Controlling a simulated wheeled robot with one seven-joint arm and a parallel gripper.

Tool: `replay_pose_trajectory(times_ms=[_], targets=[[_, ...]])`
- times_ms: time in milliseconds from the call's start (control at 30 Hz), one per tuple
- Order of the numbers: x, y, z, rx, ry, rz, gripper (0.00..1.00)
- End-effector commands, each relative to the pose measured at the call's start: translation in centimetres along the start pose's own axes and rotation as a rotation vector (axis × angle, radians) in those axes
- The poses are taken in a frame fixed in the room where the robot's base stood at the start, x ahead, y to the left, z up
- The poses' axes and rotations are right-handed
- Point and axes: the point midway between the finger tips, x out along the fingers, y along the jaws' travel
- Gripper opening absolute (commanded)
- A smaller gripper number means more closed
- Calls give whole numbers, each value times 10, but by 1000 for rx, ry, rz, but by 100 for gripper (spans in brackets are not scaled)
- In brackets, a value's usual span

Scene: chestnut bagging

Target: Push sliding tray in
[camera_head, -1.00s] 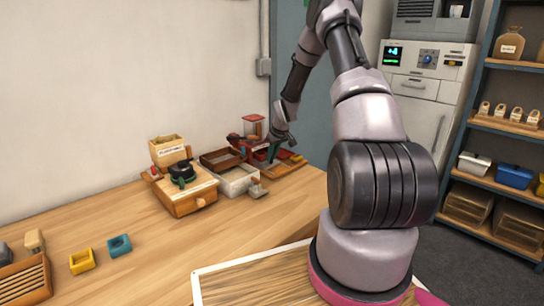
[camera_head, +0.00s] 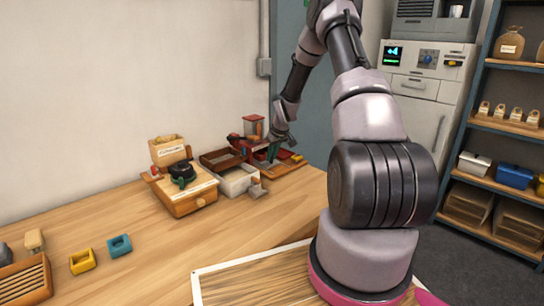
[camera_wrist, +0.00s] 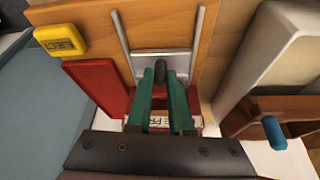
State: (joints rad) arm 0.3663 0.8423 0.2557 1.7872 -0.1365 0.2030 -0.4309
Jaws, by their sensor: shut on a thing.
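The sliding tray (camera_wrist: 176,59) shows in the wrist view as a flat grey metal plate between two thin metal rails on a wooden board. A dark rounded knob (camera_wrist: 160,68) stands at its near side. My gripper (camera_wrist: 160,77) has two green fingers, one on each side of the knob, and is shut on it. The fingers hide part of the knob and the near edge of the tray. In the head view my gripper (camera_head: 271,153) is low over the red-edged station at the table's back right; the tray is too small to tell there.
A yellow EJECT button (camera_wrist: 61,40) and a red block (camera_wrist: 97,86) lie left of the rails. A pale bin (camera_wrist: 277,55) and a brown part with a blue peg (camera_wrist: 274,132) are close on the right. The table's middle (camera_head: 240,225) is clear.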

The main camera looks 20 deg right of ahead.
Motion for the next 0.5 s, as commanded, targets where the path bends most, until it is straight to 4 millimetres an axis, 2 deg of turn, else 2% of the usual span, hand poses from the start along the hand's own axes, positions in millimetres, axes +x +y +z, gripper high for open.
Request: replay_pose_trajectory(times_ms=[100,300,500], targets=[[1,-1,-4,-1,2,0,0],[12,-4,-29,-2,3,1,0],[13,-5,-33,-1,4,1,0]])
